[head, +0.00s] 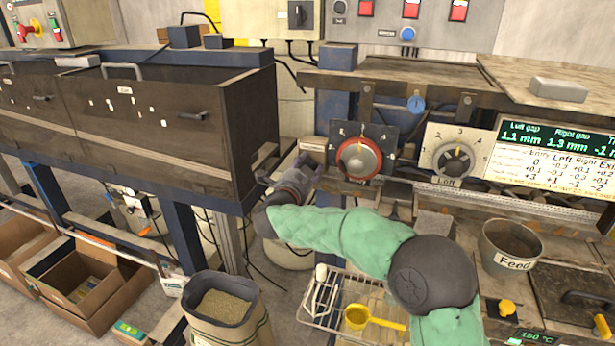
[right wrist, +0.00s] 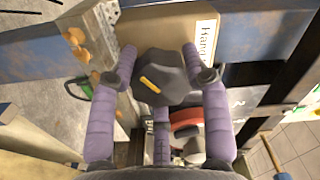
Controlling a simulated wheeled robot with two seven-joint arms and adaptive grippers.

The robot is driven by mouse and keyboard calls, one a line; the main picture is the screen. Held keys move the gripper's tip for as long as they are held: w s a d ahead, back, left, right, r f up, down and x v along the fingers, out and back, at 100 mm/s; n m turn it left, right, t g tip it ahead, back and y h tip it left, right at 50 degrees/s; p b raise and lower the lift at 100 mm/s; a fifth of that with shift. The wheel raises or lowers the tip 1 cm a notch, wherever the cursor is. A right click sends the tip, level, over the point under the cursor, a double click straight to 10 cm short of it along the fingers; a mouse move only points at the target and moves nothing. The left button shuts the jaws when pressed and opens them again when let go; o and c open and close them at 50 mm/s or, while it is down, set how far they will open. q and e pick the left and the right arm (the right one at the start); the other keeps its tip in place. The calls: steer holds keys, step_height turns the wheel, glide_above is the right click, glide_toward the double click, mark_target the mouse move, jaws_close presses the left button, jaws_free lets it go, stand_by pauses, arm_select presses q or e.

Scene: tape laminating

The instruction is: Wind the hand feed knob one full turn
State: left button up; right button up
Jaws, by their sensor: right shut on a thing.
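The hand feed knob (right wrist: 165,85) is dark grey and lobed, with a yellow mark on its face. In the right wrist view it sits in front of a tan plate whose label is partly readable as "Hand". My right gripper (right wrist: 160,66) has its purple fingers closed on either side of the knob. In the head view the right gripper (head: 305,168) reaches the left end of the machine, beside the red-rimmed dial, and hides the knob. My left gripper is in neither view.
A red dial (head: 358,159) and a grey dial (head: 453,160) are right of the gripper. A gap display (head: 555,150) is farther right. A Feed pot (head: 511,247), a wire tray (head: 350,302) with a yellow scoop and a granule bin (head: 222,305) stand below.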

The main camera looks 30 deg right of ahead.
steer(key=shift+f+m+b, duration=0.1)
steer(key=shift+m+b, duration=1.8)
steer(key=shift+m, duration=0.5)
steer(key=o, duration=1.2)
steer(key=shift+c, duration=0.2)
steer(key=v, duration=1.2)
